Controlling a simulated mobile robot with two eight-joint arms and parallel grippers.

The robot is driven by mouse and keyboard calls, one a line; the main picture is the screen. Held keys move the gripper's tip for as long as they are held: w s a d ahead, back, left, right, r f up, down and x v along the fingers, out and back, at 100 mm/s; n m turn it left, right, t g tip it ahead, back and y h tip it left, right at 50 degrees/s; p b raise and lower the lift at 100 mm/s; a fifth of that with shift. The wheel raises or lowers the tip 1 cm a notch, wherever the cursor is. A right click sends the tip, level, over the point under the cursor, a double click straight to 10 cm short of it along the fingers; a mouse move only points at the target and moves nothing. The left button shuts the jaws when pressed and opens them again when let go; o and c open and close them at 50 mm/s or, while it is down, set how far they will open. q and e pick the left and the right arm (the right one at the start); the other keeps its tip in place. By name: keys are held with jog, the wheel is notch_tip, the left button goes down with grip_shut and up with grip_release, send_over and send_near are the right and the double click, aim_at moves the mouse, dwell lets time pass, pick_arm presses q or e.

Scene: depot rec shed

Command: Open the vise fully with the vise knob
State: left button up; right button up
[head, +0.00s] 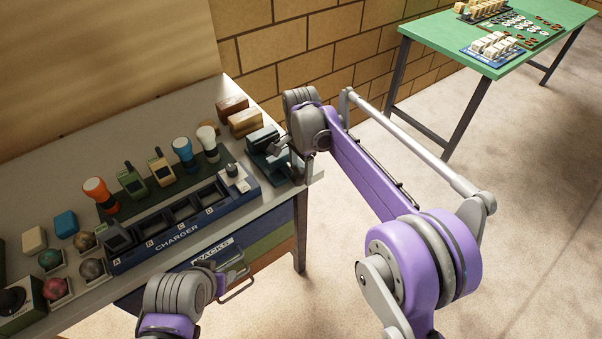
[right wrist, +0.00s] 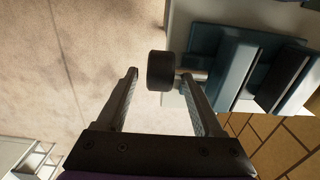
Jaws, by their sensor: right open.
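The teal vise (head: 262,139) stands at the right end of the workbench, and it fills the upper right of the right wrist view (right wrist: 233,70). Its black round vise knob (right wrist: 161,71) sticks out on a short metal shaft past the bench end. My right gripper (right wrist: 160,75) is open, with its fingertips on either side of the knob and a gap on the left side. In the head view my right gripper (head: 300,165) is beside the vise and partly hides it; the knob is hard to make out there.
A drawer marked PACKS (head: 213,250) with a handle is below. A green table (head: 440,42) stands far right; the floor between is clear.

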jog(key=shift+f, duration=0.7)
grip_shut()
